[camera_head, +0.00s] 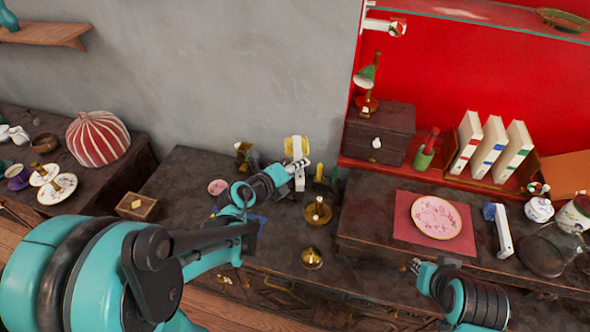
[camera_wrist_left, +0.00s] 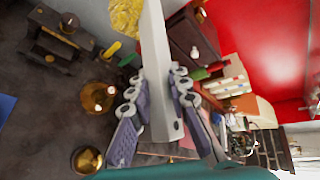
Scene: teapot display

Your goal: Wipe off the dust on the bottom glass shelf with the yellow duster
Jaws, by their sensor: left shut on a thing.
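My left gripper (camera_head: 292,172) is shut on the white handle (camera_wrist_left: 158,75) of the yellow duster. The duster's yellow head (camera_head: 297,147) is up, above the dark cabinet by the grey wall; it also shows at the top of the left wrist view (camera_wrist_left: 127,15). A glass shelf (camera_head: 470,12) with a greenish edge crosses the red display at top right, well away from the duster. I cannot make out dust on it. My right gripper (camera_head: 415,266) is low at right, in front of the cabinet; its fingers are too small to read.
A green-and-gold dish (camera_head: 563,19) stands on the glass shelf. Below are books (camera_head: 492,148), a dark box (camera_head: 379,134) and a lamp (camera_head: 367,78). A pink plate (camera_head: 436,217), a blue-headed duster (camera_head: 503,232) and brass pieces (camera_head: 317,212) occupy the cabinet tops.

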